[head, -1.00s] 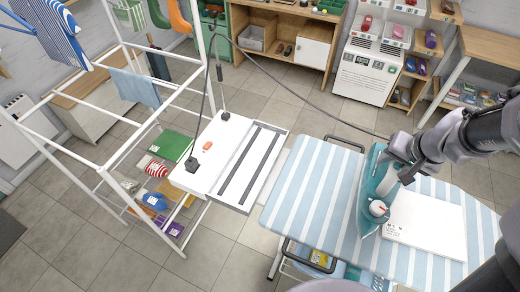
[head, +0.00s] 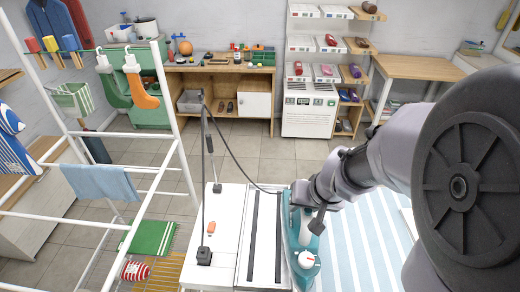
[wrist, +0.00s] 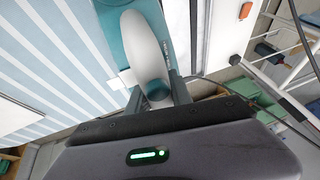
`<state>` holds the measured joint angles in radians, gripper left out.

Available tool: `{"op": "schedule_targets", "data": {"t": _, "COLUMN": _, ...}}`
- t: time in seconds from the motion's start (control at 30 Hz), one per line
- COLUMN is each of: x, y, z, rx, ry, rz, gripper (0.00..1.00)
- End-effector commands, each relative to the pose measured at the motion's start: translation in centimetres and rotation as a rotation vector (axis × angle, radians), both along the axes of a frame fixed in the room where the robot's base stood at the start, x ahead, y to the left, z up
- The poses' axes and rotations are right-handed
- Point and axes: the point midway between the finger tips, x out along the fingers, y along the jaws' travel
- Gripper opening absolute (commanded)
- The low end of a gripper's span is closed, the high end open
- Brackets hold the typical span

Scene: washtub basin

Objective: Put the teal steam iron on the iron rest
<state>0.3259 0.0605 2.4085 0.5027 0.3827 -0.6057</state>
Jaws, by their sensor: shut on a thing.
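The teal steam iron (head: 291,240), with a white-and-grey handle, is in my gripper (head: 309,212). It appears at the right edge of the iron rest (head: 228,226), a white platform with two dark strips. I cannot tell whether the iron touches the rest or hangs above it. In the wrist view, my gripper's fingers (wrist: 155,95) are closed around the iron's grey handle (wrist: 147,50), with the teal body (wrist: 113,38) beyond. A white panel with a dark strip (wrist: 193,22) lies right of the iron there, likely the rest.
The blue striped ironing board (head: 355,245) lies right of the rest, partly hidden by my arm. A dark cord (head: 240,160) runs from a post on the rest towards the iron. A white drying rack (head: 180,130) stands left.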

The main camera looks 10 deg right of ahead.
Motion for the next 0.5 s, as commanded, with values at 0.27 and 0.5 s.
{"op": "schedule_targets", "data": {"t": 0.27, "x": 6.5, "y": 4.4, "z": -0.2, "rx": 0.000, "ry": -0.001, "rz": 0.005, "gripper": 0.00}}
{"op": "schedule_targets", "data": {"t": 0.5, "x": 9.8, "y": 6.6, "z": -0.9, "rx": 0.000, "ry": -0.002, "rz": 0.000, "gripper": 0.00}}
